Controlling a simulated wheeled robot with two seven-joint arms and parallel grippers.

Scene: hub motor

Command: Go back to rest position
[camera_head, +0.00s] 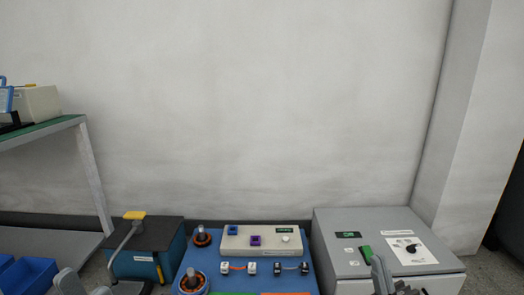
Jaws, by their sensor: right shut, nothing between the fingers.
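My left gripper (84,284) shows only as grey tips at the bottom edge, left of the blue-sided box. Its lower part is cut off, so I cannot tell whether it is open. My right gripper (388,278) shows at the bottom edge in front of the grey control cabinet (335,262). It is shut with nothing in it. Both arms are outside the picture. A blue work board (215,262) lies between the grippers, carrying motor parts with orange-brown windings (193,281) and (202,238), and a beige box (275,239) with blue and purple sockets.
A dark-topped, blue-sided box (150,240) with a yellow-ended lever stands left of the board. Blue bins (30,273) and a green-topped shelf (45,128) are at the far left. Small connectors (237,267) lie on the board. A bare wall (260,110) stands behind everything.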

